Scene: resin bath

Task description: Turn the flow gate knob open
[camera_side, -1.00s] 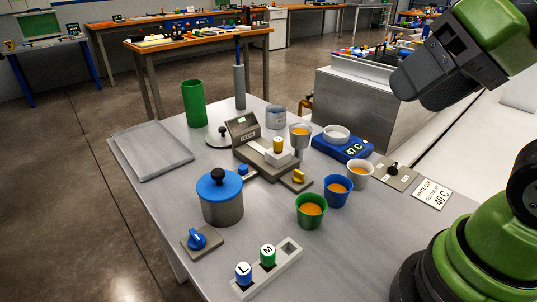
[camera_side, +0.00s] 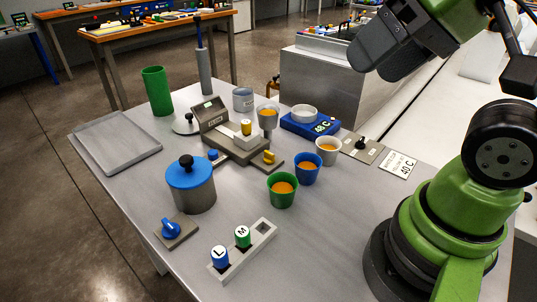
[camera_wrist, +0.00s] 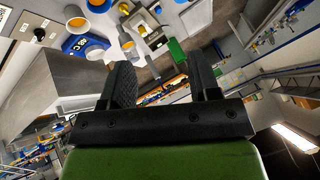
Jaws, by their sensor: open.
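I cannot read a label that tells which is the flow gate knob. The grey machine (camera_side: 222,133) has a small display and a yellow-topped white block. My gripper (camera_side: 368,58) is high at the upper right, well above the table and apart from every knob. In the wrist view my gripper (camera_wrist: 165,72) is open, with nothing between its fingers.
Cups with orange liquid, green (camera_side: 282,193), blue (camera_side: 308,170) and white (camera_side: 328,152), stand near the yellow knob. A blue-lidded pot (camera_side: 191,187), bottle rack (camera_side: 262,231), blue heater (camera_side: 310,126) and grey tray (camera_side: 118,146) share the table. A large grey box (camera_side: 330,85) stands behind.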

